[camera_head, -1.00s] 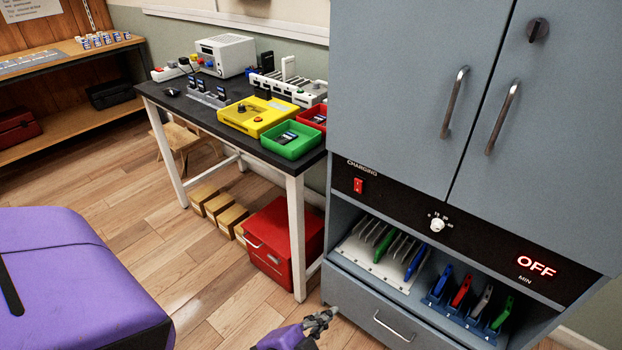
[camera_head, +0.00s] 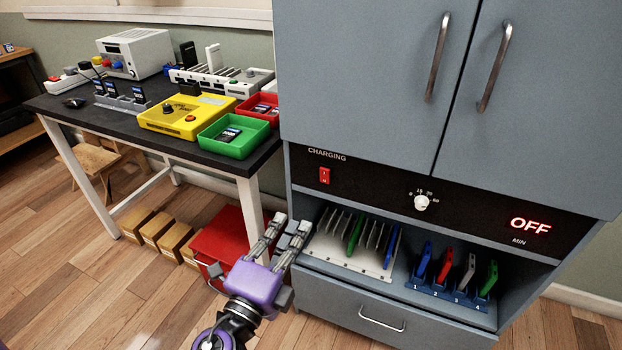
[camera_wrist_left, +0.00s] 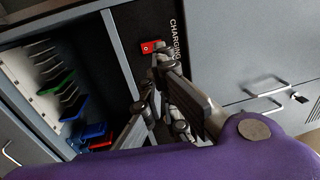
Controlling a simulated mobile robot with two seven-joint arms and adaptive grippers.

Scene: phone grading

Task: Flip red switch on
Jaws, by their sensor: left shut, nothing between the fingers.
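The red switch (camera_head: 324,176) sits on the black panel under the word CHARGING, at the left of the grey cabinet. It also shows in the left wrist view (camera_wrist_left: 152,47), just beyond my fingertips. Whether the rocker is pressed is too small to tell. The display (camera_head: 530,226) on the same panel reads OFF in red. My purple left gripper (camera_head: 290,226) is shut and empty, in front of the cabinet's lower left edge. It is below the switch and apart from it. My right gripper is not in view.
A white timer knob (camera_head: 421,203) is on the panel. The open bay below holds a white rack (camera_head: 345,256) and a blue numbered stand (camera_head: 450,293) with coloured phones. A black-topped table (camera_head: 85,118) with trays stands at the left, a red box (camera_head: 228,236) beneath it.

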